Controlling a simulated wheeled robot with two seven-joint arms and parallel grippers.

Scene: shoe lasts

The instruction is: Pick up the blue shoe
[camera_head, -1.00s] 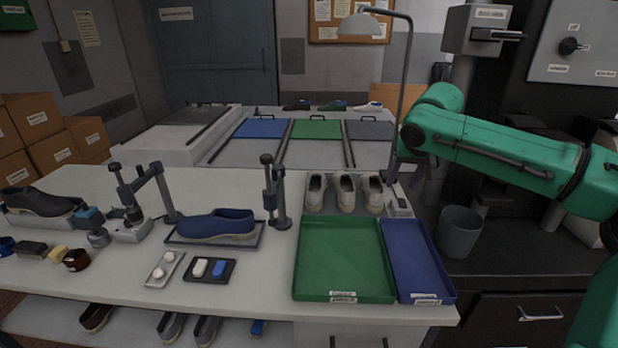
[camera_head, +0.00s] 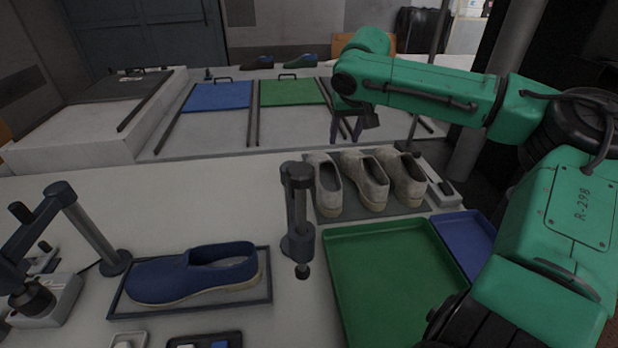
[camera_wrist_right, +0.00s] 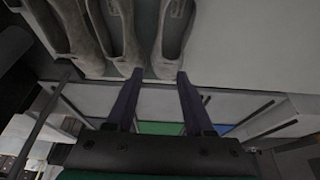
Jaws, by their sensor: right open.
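The blue shoe (camera_head: 192,274) lies upright on a dark-rimmed tray (camera_head: 264,294) at the front left of the white table, toe to the left. My right gripper (camera_head: 347,134) is open and empty, fingers pointing down, beyond the row of grey shoes and far from the blue shoe. In the right wrist view its two fingers (camera_wrist_right: 159,76) are spread, with the grey shoes (camera_wrist_right: 120,35) above them in the picture. The blue shoe is not in that view. My left gripper is not in view.
A dark post (camera_head: 298,215) stands right of the blue shoe, and a clamp stand (camera_head: 92,228) stands to its left. A green tray (camera_head: 392,270) and a blue tray (camera_head: 466,238) lie at right. The table behind the blue shoe is clear.

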